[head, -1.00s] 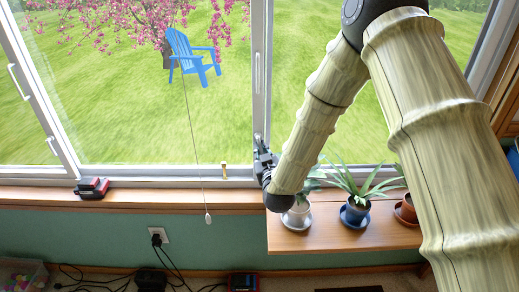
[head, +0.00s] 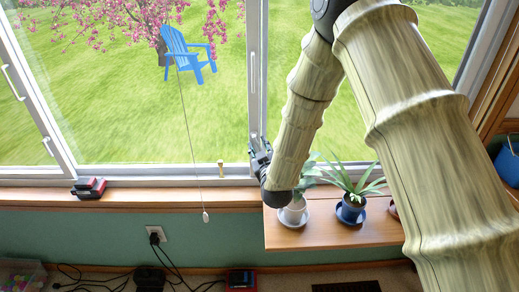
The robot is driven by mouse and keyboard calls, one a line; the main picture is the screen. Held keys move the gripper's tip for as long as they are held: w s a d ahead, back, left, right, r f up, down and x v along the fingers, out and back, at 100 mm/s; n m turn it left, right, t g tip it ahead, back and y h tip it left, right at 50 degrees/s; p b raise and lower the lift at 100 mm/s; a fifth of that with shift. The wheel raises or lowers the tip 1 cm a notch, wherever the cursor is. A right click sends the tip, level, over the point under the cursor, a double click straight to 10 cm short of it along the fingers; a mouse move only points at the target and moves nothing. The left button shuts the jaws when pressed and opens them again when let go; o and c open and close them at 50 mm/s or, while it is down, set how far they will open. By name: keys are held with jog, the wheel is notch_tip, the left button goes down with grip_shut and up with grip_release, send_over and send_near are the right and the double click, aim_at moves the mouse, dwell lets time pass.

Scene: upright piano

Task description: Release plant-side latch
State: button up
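My gripper (head: 259,154), dark and small in the head view, is at the lower end of the window's middle post (head: 257,90), just above the sill. Its fingers overlap the post's foot. I cannot tell whether they touch it or whether they are open. No plant-side latch can be made out clearly; the gripper and arm cover part of the frame beside the plants. White handles show on the left window frame, an upper one (head: 13,82) and a lower one (head: 48,146).
Potted plants, one in a white pot (head: 295,211) and one in a blue pot (head: 352,209), stand on a wooden shelf (head: 290,240) close below my arm. A small brass piece (head: 220,168), a hanging cord's pull (head: 206,217) and a red-black object (head: 89,188) are to the left.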

jog(key=s+d, duration=0.2)
jog(key=s, duration=0.9)
jog(key=shift+s+r, duration=0.4)
jog(key=shift+r, duration=0.05)
